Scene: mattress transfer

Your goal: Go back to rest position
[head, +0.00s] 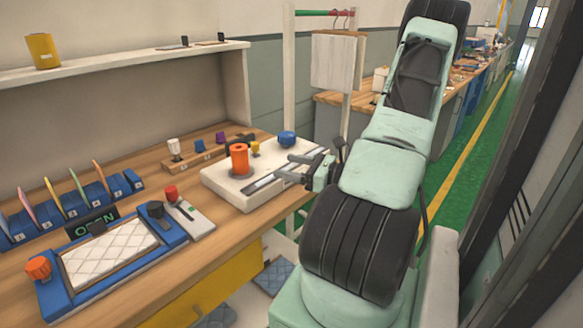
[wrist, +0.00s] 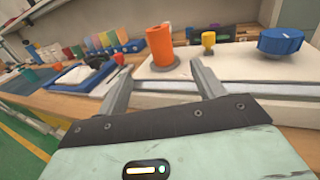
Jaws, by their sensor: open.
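My gripper (head: 285,167) is open and empty beside the white block-like station (head: 220,187), with its fingers over the station's right part. In the wrist view, my gripper (wrist: 162,66) has its two grey fingers apart, pointing toward an orange cylinder (wrist: 159,46). Nothing is between the fingers. A white quilted mattress (head: 110,254) lies in a blue frame (head: 58,303) on the bench, well left of my gripper. The mattress also shows small in the wrist view (wrist: 73,76).
The station carries the orange cylinder (head: 239,158), a blue knob (head: 287,138) and a metal rail. A rack with coloured cards (head: 123,183), an OPEN sign (head: 92,222) and a red-knobbed box (head: 190,218) stand on the bench. Green floor is free at right.

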